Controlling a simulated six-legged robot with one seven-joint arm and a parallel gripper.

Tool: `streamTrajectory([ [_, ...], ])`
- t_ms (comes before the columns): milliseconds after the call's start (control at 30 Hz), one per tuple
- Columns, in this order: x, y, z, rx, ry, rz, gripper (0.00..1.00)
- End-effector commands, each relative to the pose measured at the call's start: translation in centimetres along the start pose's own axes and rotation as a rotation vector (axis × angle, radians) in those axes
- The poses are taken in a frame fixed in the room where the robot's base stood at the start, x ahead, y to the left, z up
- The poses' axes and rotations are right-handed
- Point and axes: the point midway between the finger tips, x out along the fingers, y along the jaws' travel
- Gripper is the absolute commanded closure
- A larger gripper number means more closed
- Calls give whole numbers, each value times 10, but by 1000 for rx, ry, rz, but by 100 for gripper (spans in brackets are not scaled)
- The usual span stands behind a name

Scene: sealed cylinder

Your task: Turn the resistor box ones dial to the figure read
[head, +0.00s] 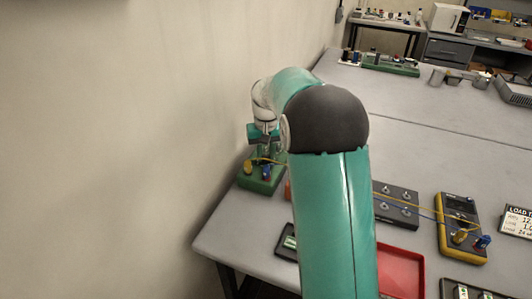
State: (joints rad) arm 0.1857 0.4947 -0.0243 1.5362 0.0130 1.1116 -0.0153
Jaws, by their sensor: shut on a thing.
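My gripper (264,148) is small and far off, pointing down over a green box (256,185) by the wall at the table's left edge. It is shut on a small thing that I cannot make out. Yellow and blue plugs (265,170) show on the green box just below the fingers. A dark box with several light knobs (397,203) lies right of my arm and looks like the resistor box. My arm hides its left part, and its dial figures are too small to read. A yellow meter (460,228) has yellow and blue plugs; its display is unreadable.
A red tray (402,270) is at the front, partly behind my arm. A white card (518,221) with printed load text stands at the right. The wall is close on the left. The table's middle is clear.

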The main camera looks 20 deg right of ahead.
Motion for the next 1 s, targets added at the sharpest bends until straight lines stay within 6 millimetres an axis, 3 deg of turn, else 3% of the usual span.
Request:
streamTrajectory([
  [300,-3,1,0,117,4,1,98],
  [800,-3,1,-1,134,5,1,98],
  [833,-3,1,-1,134,5,1,69],
  [900,-3,1,-1,134,4,1,55],
  [1000,-2,0,0,134,3,0,53],
])
